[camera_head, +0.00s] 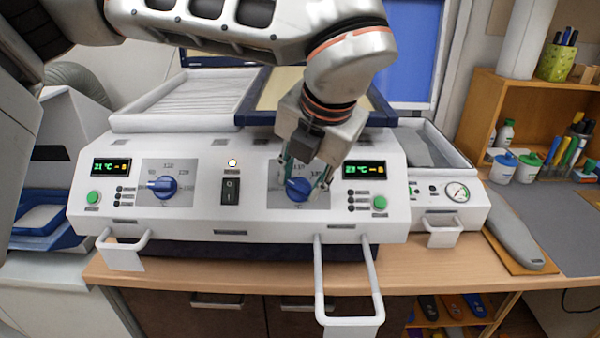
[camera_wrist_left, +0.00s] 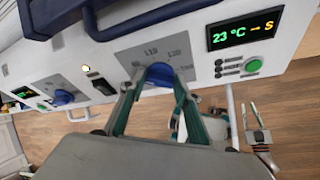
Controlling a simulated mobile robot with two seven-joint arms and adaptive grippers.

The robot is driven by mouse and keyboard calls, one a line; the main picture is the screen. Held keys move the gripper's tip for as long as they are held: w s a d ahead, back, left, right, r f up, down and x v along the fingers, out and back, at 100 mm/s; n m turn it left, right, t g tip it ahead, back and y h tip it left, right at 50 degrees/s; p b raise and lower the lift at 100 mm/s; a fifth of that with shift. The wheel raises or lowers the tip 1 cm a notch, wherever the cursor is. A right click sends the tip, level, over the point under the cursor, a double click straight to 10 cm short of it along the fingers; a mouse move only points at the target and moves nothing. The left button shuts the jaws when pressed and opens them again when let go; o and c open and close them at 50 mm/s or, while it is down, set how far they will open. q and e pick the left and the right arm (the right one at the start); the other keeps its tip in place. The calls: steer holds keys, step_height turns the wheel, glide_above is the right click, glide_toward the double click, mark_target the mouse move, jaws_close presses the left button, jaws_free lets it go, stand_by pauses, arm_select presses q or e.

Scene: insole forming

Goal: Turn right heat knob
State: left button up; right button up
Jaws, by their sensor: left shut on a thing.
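The machine's right heat knob (camera_head: 298,190) is blue and sits on a grey dial plate on the white front panel, left of a display that reads 23 °C (camera_head: 364,170). My left gripper (camera_head: 305,180) reaches down over the dial from above, with its teal fingers on either side of the knob. In the left wrist view the fingers (camera_wrist_left: 151,82) are closed around the blue knob (camera_wrist_left: 160,74). The gripper covers part of the dial scale, and the knob's exact pointing direction is hard to tell. My right gripper is not in the head view.
A second blue knob (camera_head: 163,187) sits on the left dial, beside a display reading 21 °C (camera_head: 111,167). A black switch (camera_head: 230,191) lies between the dials. White handles (camera_head: 350,321) jut out from the front. A pressure gauge (camera_head: 457,192) is on the right unit.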

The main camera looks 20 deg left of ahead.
arm_select(q)
steer(key=m, duration=0.2)
steer(key=m+y+p, duration=0.1)
steer(key=m, duration=0.1)
steer(key=shift+d+t, duration=0.2)
steer(key=shift+t, duration=0.1)
steer(key=m, duration=0.2)
steer(key=m+y, duration=0.1)
steer(key=m, duration=0.1)
steer(key=shift+s+d+f+t, duration=0.1)
steer(key=shift+s+f+t, duration=0.1)
steer(key=shift+t, duration=0.2)
steer(key=shift+f+m+t+y, duration=0.1)
steer(key=shift+m+t+y, duration=0.3)
steer(key=shift+m, duration=1)
steer(key=o, duration=1.1)
steer(key=shift+o, duration=0.2)
